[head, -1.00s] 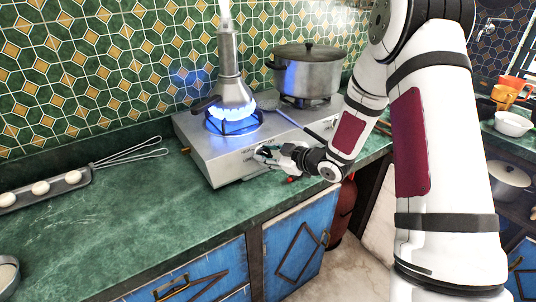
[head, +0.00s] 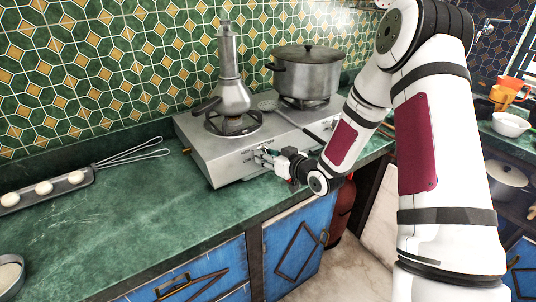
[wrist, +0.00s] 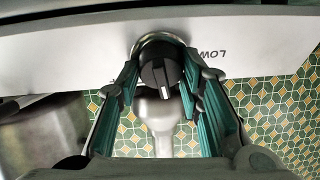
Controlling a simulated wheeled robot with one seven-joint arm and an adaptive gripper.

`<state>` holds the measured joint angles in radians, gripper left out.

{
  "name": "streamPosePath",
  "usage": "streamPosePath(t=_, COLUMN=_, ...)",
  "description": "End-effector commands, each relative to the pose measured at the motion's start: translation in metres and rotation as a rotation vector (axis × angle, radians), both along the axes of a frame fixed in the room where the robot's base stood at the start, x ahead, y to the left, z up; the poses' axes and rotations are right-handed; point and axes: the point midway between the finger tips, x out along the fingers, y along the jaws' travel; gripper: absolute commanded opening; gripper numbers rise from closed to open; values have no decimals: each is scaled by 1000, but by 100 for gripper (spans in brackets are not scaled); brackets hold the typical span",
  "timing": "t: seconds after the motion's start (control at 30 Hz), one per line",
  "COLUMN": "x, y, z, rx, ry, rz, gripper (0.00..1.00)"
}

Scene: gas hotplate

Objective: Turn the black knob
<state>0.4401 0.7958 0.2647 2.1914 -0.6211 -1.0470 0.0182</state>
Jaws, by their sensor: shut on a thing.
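The black knob (wrist: 160,70) sits on the front panel of the silver gas hotplate (head: 205,160), inside a round metal ring. In the wrist view my gripper (wrist: 161,82) has its two teal-padded fingers on either side of the knob, shut on it. In the head view my gripper (head: 268,158) is at the hotplate's front panel and hides the knob. A metal coffee pot (head: 232,97) stands on the left burner, and no flame shows under it.
A lidded pot (head: 310,75) stands on the right burner. A skimmer (head: 268,103) lies between the burners. A whisk (head: 130,155) and a tray with white round items (head: 45,188) lie on the green counter (head: 120,230) at left.

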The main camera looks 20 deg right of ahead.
Motion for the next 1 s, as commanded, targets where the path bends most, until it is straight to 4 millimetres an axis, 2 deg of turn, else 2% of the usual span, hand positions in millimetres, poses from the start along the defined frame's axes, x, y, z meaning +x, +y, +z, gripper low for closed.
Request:
streamPosePath(t=0.33, x=-1, y=2, z=-1, rx=120, ry=42, rz=-72, gripper=6)
streamPosePath(t=0.87, x=-1, y=3, z=-1, rx=142, ry=49, rz=-83, gripper=6)
streamPosePath(t=0.9, x=-1, y=3, z=-1, rx=142, ry=49, rz=-83, gripper=38)
streamPosePath(t=0.97, x=-1, y=3, z=-1, rx=141, ry=49, rz=-83, gripper=52)
streamPosePath(t=1.0, x=-1, y=2, z=-1, rx=141, ry=49, rz=-84, gripper=53)
